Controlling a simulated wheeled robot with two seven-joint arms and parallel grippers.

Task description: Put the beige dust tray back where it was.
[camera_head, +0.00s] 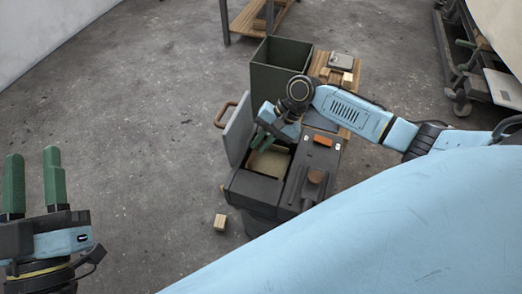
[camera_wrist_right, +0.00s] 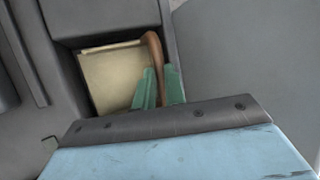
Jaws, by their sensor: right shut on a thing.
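The beige dust tray (camera_head: 268,161) sits within an open compartment of the dark machine (camera_head: 262,187). In the right wrist view the tray (camera_wrist_right: 112,78) shows a flat beige face and a brown curved handle (camera_wrist_right: 154,48) at its right edge. My right gripper (camera_wrist_right: 160,88) is shut on this handle; its green fingers partly hide it. In the head view the right gripper (camera_head: 262,138) is over the compartment's back left side. Whether the tray is fully seated I cannot tell. My left gripper (camera_head: 33,160) is open and empty, over the floor at far left.
A grey door (camera_head: 238,130) with a brown handle (camera_head: 223,115) stands open left of the compartment. A dark green bin (camera_head: 280,68) is behind the machine. An orange piece (camera_head: 322,141) lies on its top. A wooden block (camera_head: 220,222) is on the floor. Floor at left is clear.

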